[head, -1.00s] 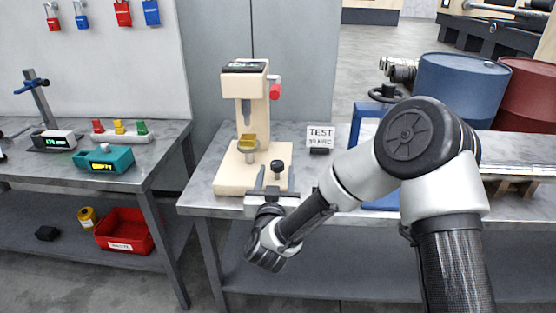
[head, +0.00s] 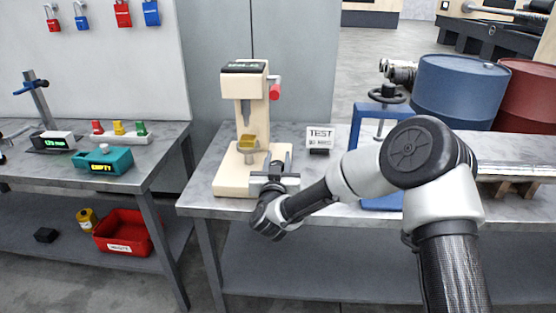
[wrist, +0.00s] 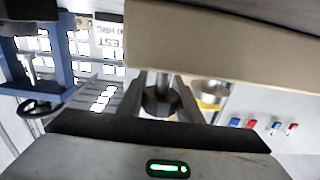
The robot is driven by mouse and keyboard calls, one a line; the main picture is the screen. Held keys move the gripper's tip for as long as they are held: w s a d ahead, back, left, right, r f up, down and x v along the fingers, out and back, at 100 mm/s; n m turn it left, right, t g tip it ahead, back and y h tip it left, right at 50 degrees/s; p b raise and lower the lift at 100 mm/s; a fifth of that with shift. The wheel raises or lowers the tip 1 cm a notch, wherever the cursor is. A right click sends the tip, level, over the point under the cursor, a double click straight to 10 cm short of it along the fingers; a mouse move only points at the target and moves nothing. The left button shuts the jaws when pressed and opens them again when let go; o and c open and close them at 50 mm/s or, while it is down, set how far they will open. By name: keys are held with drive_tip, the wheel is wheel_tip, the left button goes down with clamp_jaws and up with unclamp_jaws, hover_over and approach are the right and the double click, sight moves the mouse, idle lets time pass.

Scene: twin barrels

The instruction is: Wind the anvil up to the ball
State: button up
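The cream hardness tester (head: 233,180) stands on the middle bench. Its small anvil (head: 248,157) bears a yellow piece (head: 248,142). The grey indenter (head: 246,115) hangs above with a visible gap; the ball at its tip is too small to make out. My gripper (head: 273,174) is at the tester's front right, around the dark knob (head: 277,165). In the wrist view the knob (wrist: 160,102) sits between my two fingers, which look open with slight gaps beside it. The anvil's metal cup and yellow piece (wrist: 212,98) show to the right.
A TEST sign (head: 320,138) stands right of the tester. A blue press (head: 368,125) with a black handwheel (head: 388,94) is farther right, partly behind my arm. A red lever (head: 274,88) sticks out from the tester's upper right side. The left bench (head: 60,170) holds small devices.

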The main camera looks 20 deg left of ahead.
drive_tip(key=shift+c, duration=1.1)
drive_tip(key=shift+y, duration=0.3)
drive_tip(key=n+y+b, duration=0.1)
drive_tip(key=n+g+y+b, duration=0.1)
drive_tip(key=b, duration=0.1)
drive_tip(key=a+n+g+y+b, duration=0.1)
drive_tip(key=y, duration=0.1)
drive_tip(key=shift+s+f, duration=0.15)
drive_tip(key=shift+f, duration=0.1)
drive_tip(key=n+y+b, duration=0.1)
drive_tip(key=n+g+y+b, duration=0.1)
drive_tip(key=shift+s+a+r+g+y, duration=0.1)
drive_tip(key=shift+s+a+g+y, duration=0.05)
drive_tip(key=shift+g+y, duration=0.15)
drive_tip(key=shift+s+a+n+g+y+b, duration=0.15)
drive_tip(key=shift+a+n+g+y+b, duration=0.05)
drive_tip(key=shift+n+g+y+b, duration=0.35)
drive_tip(key=shift+s+r+n+g+y, duration=0.1)
drive_tip(key=shift+r+n+g+y, duration=0.05)
drive_tip(key=shift+n+g+y, duration=0.1)
